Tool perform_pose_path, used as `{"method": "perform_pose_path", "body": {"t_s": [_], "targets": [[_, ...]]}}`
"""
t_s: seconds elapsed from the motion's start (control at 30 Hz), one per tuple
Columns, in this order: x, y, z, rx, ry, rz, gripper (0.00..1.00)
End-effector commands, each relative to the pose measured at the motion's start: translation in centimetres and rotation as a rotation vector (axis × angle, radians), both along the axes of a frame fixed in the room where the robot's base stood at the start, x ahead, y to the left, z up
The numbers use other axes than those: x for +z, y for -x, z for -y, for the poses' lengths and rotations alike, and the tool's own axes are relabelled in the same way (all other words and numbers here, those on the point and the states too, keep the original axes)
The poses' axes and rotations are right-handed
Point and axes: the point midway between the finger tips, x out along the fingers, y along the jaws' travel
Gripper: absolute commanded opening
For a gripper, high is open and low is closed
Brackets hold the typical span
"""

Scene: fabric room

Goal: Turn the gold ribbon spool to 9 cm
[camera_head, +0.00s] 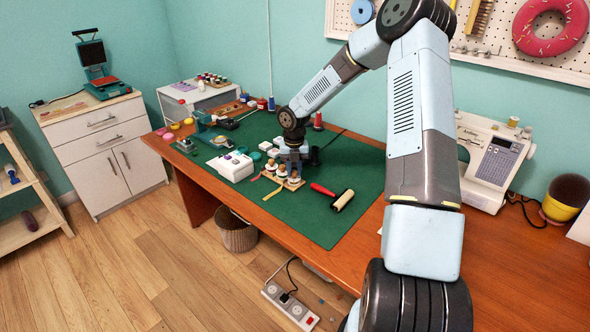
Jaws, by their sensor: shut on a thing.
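A small wooden rack (272,177) with 3 ribbon spools stands on the green cutting mat. A gold ribbon tail (271,194) runs out from the front of the rack onto the mat. My gripper (291,161) reaches down from above onto the spools at the rack. It is shut on a spool there, but its fingertips are small and partly hidden. I cannot tell for sure which spool is between them. The ribbon's exact length and any scale marks are too small to read.
A red-handled roller (343,200) lies on the mat right of the rack. A white box (231,166) stands to the left. Small round containers (266,146) sit behind. A sewing machine (490,150) is at the right. The mat's front area (310,228) is clear.

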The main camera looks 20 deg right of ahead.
Motion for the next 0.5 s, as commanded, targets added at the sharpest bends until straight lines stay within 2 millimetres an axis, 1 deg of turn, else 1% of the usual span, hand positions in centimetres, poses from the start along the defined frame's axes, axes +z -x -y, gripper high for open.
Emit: {"method": "perform_pose_path", "body": {"t_s": [0.03,0.47,0.5], "targets": [[0.22,-0.33,-0.06,0.006,-0.002,0.009,0.0],[0.2,-0.28,-0.13,0.014,-0.001,0.007,0.0],[0.2,-0.27,-0.14,0.014,-0.001,0.007,0.29]]}}
